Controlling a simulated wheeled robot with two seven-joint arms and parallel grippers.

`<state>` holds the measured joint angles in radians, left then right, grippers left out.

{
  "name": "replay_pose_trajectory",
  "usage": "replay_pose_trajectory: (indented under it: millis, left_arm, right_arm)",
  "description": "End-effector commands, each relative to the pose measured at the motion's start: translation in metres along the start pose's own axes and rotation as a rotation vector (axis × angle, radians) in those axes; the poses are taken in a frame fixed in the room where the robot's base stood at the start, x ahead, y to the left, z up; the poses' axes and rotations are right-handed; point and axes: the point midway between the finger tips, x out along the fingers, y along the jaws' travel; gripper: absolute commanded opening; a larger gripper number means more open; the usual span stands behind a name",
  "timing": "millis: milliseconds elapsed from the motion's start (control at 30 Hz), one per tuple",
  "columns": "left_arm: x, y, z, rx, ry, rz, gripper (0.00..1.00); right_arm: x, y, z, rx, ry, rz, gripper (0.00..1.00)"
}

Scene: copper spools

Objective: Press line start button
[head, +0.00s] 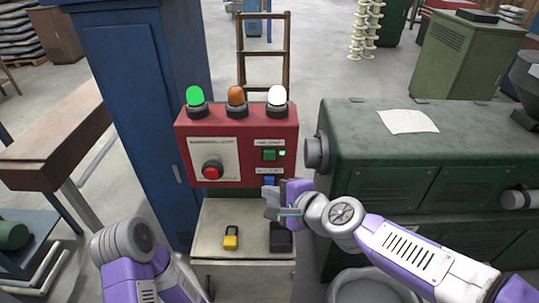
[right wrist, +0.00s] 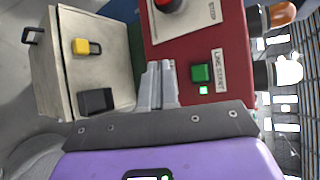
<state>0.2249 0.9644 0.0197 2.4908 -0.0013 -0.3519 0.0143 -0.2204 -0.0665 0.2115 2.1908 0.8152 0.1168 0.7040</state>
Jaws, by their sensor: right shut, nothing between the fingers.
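The red control box (head: 236,141) stands at the middle of the head view. The square green line start button (head: 269,155) is on its right side, with a lit green indicator (head: 282,154) beside it. In the right wrist view the green button (right wrist: 201,73) sits beside a LINE START label (right wrist: 218,70). My right gripper (head: 270,191) is shut and empty, low in front of the box. Its fingers (right wrist: 158,82) appear beside the green button in the wrist view; I see no contact with it. My left gripper is out of view.
A red stop button (head: 211,170) is on the box's left, and a blue button (head: 269,181) is close to my right fingers. Green, orange and white lamps top the box. A yellow padlock (head: 231,238) and a black object (head: 280,238) lie below. A green machine (head: 425,150) stands right.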

Motion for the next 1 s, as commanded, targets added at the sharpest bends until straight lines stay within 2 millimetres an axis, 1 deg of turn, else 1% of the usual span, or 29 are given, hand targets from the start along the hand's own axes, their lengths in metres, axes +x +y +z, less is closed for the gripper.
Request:
replay_pose_trajectory:
  millis: [133,233,500,700,833,1000]
  left_arm:
    - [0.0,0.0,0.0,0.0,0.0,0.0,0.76]
    - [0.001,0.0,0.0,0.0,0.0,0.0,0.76]
    - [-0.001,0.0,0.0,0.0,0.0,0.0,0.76]
    - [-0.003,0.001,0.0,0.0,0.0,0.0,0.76]
    - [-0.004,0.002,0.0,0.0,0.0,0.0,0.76]
    - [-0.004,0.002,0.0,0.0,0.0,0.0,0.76]
  right_arm:
    - [0.003,-0.002,-0.002,0.0,0.001,0.001,0.0]
    - [0.009,-0.006,-0.007,0.001,0.001,0.001,0.0]
    - [0.035,-0.025,-0.026,0.002,0.001,0.002,0.0]
    - [0.052,-0.038,-0.038,0.0,0.001,0.002,0.0]
    - [0.058,-0.042,-0.043,0.0,0.001,0.002,0.0]
    - [0.061,-0.045,-0.045,-0.001,0.001,0.001,0.0]
